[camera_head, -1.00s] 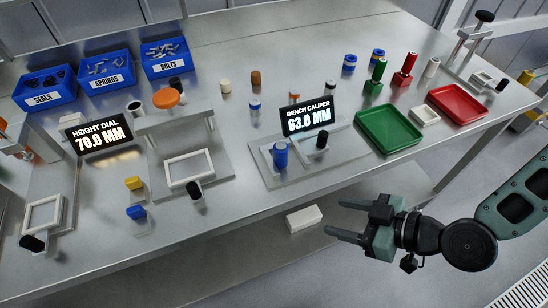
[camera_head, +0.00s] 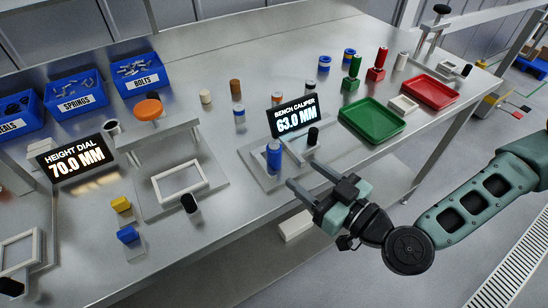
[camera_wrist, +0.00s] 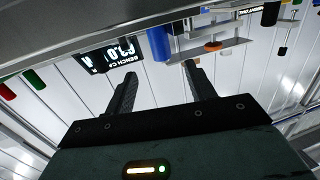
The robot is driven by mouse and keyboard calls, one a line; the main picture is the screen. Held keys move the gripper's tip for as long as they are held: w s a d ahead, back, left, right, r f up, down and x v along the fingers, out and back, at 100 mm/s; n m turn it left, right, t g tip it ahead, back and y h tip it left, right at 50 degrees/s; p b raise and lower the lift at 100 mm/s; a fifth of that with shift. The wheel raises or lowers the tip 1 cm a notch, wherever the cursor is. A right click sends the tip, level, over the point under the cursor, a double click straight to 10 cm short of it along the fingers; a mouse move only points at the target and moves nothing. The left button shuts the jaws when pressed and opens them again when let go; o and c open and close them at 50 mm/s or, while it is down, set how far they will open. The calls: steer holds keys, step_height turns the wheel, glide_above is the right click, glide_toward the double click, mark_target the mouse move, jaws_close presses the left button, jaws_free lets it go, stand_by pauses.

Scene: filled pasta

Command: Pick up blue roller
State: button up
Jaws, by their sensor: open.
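The blue roller (camera_head: 274,156) stands upright on the bench caliper's base plate (camera_head: 254,166), left of its black knob. It also shows in the wrist view (camera_wrist: 159,44), beyond my fingertips and roughly between them. My gripper (camera_head: 308,179) is open and empty. In the head view its fingers point left toward the roller, near the front edge of the bench, and they do not touch it. The bench caliper's display (camera_head: 296,114) reads 63.0 MM and stands just behind the roller; it also shows in the wrist view (camera_wrist: 108,55).
A green tray (camera_head: 371,119) and a red tray (camera_head: 431,92) lie to the right. Small rollers stand behind the caliper. The height dial's display (camera_head: 76,163) and blue bins (camera_head: 76,94) are at left. The bench's front edge runs under my gripper.

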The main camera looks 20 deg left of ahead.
mark_target(280, 154)
steer(key=p+x, duration=0.1)
steer(key=x, duration=0.4)
steer(key=shift+r, duration=0.15)
steer(key=p+x, duration=0.1)
steer(key=x, duration=0.1)
steer(key=p+x, duration=0.1)
steer(key=x, duration=0.1)
steer(key=shift+w+a+r, duration=0.15)
steer(key=shift+a+r, duration=0.05)
steer(key=shift+a, duration=0.15)
steer(key=shift+w+a+f, duration=0.1)
steer(key=shift+w+a, duration=0.1)
steer(key=shift+a, duration=0.05)
steer(key=shift+c, duration=0.3)
steer(key=c, duration=1.1)
